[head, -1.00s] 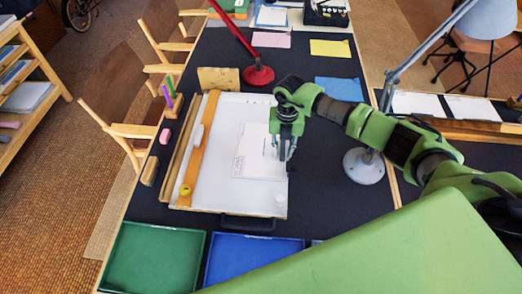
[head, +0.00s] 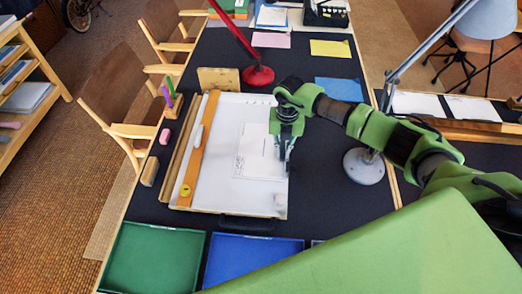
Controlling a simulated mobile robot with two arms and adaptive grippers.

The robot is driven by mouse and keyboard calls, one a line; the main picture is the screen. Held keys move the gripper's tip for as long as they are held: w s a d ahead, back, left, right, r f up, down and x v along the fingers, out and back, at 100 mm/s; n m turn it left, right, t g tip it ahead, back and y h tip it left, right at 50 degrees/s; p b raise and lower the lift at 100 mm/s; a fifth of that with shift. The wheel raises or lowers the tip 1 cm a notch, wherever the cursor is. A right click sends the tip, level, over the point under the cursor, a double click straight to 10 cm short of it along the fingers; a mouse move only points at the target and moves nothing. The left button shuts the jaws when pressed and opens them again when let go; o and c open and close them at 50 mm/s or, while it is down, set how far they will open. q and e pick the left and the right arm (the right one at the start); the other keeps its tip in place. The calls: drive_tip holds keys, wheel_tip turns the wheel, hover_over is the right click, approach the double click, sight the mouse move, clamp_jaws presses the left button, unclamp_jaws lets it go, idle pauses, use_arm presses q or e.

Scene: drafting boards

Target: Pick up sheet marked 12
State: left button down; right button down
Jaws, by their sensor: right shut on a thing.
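A white sheet with a drawn frame and fine lines (head: 255,160) lies on the right half of the white drafting board (head: 220,195). Its number is too small to read. My right gripper (head: 284,156) points down over the sheet's right edge, near the board's right side. It is shut on that edge, and its fingers cover part of it. The sheet appears still flat on the board. My left gripper is not in view.
A wooden straightedge (head: 201,140) lies along the board's left. Green (head: 152,258) and blue (head: 250,256) trays are in front. A red lamp (head: 258,75) stands behind, and a grey lamp base (head: 364,167) stands right of the board.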

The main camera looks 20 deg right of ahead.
drive_tip(key=shift+r, duration=0.2)
drive_tip(key=shift+r+p, duration=0.45)
drive_tip(key=shift+a+r+p, duration=0.1)
drive_tip(key=shift+r+p, duration=0.5)
drive_tip(key=shift+r, duration=0.2)
drive_tip(key=shift+w+a+r+p, duration=0.1)
drive_tip(key=shift+a+r+p, duration=0.1)
drive_tip(key=shift+r+p, duration=0.7)
drive_tip(key=shift+w+a+r+p, duration=0.15)
drive_tip(key=shift+r+p, duration=0.35)
drive_tip(key=shift+r, duration=0.75)
